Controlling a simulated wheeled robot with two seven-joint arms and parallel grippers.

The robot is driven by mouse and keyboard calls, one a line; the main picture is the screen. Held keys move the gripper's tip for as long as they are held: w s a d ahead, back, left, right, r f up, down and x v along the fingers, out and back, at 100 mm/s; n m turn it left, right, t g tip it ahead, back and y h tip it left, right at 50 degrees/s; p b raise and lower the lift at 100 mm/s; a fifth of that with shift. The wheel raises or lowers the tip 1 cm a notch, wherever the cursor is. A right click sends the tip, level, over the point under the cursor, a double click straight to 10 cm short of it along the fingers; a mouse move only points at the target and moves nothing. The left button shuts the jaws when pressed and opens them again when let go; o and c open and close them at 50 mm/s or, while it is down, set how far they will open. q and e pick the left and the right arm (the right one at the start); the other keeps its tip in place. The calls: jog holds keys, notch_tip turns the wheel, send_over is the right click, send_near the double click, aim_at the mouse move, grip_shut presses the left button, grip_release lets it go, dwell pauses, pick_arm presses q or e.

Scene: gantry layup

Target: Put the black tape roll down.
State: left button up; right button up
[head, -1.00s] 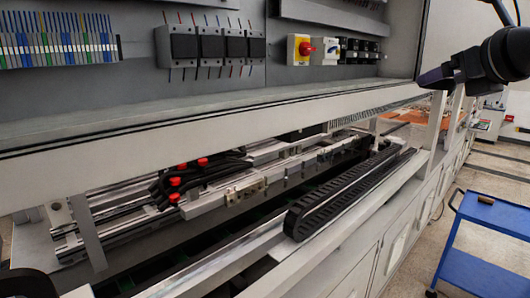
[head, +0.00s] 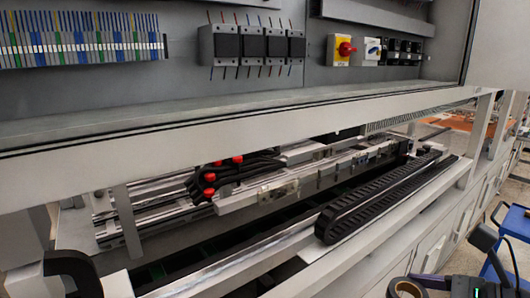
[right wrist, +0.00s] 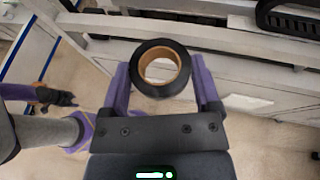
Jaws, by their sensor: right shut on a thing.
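The black tape roll (right wrist: 162,70) has a pale brown core and sits between the purple fingers of my right gripper (right wrist: 161,80) in the right wrist view. The gripper is shut on it, and the roll is held above the floor. In the head view the roll (head: 404,288) shows partly at the bottom edge, cut off by the frame, beside my right gripper (head: 430,284).
A long machine bed with a black cable chain (head: 375,198) and red-capped parts (head: 210,177) lies ahead, under an open cabinet. A blue cart (head: 514,225) shows partly at the right edge. Pale floor lies below the right gripper.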

jog(key=s+a+f, duration=0.2)
jog(key=a, duration=0.7)
notch_tip(320, 180, down, 32)
jog(key=b, duration=3.1)
jog(key=shift+d+g, duration=0.4)
jog(key=shift+d, duration=0.05)
